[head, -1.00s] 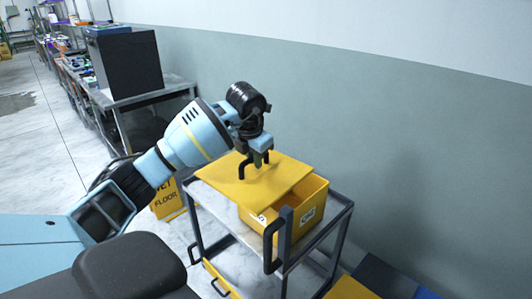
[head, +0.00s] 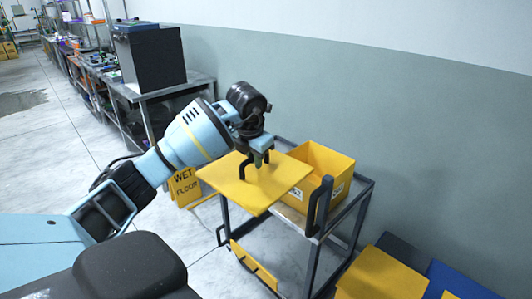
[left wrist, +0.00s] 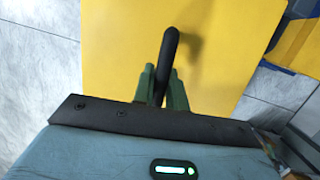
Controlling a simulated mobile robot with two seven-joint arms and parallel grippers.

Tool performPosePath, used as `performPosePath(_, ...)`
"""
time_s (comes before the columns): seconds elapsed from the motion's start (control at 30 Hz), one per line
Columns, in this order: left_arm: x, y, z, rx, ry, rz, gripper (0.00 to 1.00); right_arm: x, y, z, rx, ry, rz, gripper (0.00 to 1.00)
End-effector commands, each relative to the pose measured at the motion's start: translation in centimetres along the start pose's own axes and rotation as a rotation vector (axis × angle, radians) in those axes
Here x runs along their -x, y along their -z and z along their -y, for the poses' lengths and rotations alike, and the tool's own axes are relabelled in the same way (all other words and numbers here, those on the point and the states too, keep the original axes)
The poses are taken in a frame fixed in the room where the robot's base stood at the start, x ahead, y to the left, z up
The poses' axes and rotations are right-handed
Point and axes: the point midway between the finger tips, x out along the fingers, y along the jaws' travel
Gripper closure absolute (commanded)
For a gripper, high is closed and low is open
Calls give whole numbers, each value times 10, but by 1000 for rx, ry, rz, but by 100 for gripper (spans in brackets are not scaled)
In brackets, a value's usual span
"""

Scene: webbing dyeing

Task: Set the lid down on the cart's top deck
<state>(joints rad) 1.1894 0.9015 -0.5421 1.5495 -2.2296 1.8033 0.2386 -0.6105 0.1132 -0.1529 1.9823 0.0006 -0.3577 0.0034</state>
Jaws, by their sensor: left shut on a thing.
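My left gripper (head: 259,160) is shut on the black handle (left wrist: 168,58) of the yellow lid (head: 268,190). In the left wrist view the lid (left wrist: 115,50) spreads out under the fingers. The lid is roughly level and overhangs the near left side of the cart; I cannot tell how far it is above the cart's top deck (head: 292,216). An open yellow bin (head: 340,171) stands on the deck's far right part. The lid hides much of the deck's left part. My right gripper is not in view.
A wet floor sign (head: 185,187) stands behind the cart, left. A bench with a black box (head: 150,60) is along the wall.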

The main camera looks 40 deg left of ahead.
Motion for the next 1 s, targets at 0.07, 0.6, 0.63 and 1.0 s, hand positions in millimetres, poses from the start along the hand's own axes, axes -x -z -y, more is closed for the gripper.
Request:
performPosePath(0.07, -14, 11, -1, 7, -3, -5, 100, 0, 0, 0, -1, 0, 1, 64)
performPosePath(0.6, -106, 105, -11, 102, -28, -23, 100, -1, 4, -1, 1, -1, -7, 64)
performPosePath(0.63, -111, 112, -12, 110, -30, -23, 100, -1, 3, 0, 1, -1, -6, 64)
performPosePath(1.0, -163, 202, -25, 206, -54, -36, 100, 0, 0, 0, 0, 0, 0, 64)
